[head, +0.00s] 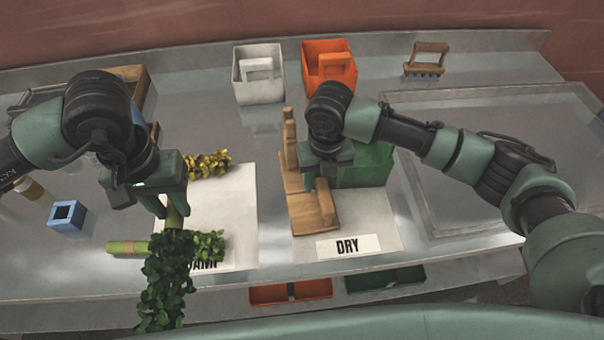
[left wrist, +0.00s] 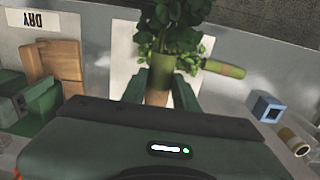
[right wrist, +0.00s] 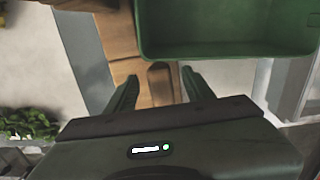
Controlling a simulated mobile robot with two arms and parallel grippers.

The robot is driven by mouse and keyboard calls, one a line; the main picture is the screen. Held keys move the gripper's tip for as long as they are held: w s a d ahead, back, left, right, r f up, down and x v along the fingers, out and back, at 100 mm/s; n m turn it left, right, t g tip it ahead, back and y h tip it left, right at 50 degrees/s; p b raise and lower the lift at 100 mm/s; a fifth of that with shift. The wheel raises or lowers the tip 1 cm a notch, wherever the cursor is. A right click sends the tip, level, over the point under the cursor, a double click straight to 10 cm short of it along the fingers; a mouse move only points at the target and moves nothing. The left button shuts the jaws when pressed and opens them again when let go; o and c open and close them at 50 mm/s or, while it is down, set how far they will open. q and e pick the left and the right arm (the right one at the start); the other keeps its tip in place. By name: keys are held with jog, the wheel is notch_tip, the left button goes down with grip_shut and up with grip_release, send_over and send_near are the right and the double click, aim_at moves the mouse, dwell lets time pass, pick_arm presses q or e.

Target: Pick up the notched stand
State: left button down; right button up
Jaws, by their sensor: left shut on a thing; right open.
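The wooden notched stand (head: 297,200) lies along the left part of the sheet marked DRY, with upright pieces at its far and near ends. My right gripper (head: 321,182) is open above it. In the right wrist view the stand (right wrist: 118,42) runs ahead of the fingers, and one raised wooden piece (right wrist: 160,82) shows between the open fingers (right wrist: 158,88), with no grip visible. My left gripper (head: 172,203) is shut on the stem of a leafy bunch (head: 165,280), which hangs toward the table's front; the bunch also shows in the left wrist view (left wrist: 175,30).
A green bin (head: 370,165) stands close right of the stand. White (head: 245,85) and orange (head: 315,75) bins are at the back, with a wooden brush-like thing (head: 427,58) farther right. A yellow-flowered bunch (head: 208,164) lies on the left sheet. A blue block (head: 67,216) is at left.

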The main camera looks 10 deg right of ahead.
pick_arm(q)
jog(key=shift+r, duration=0.1)
pick_arm(e)
jog(key=shift+f, duration=0.25)
pick_arm(q)
jog(key=shift+w, duration=0.1)
pick_arm(e)
jog(key=shift+w+f, duration=0.1)
jog(key=shift+f, duration=0.05)
grip_shut()
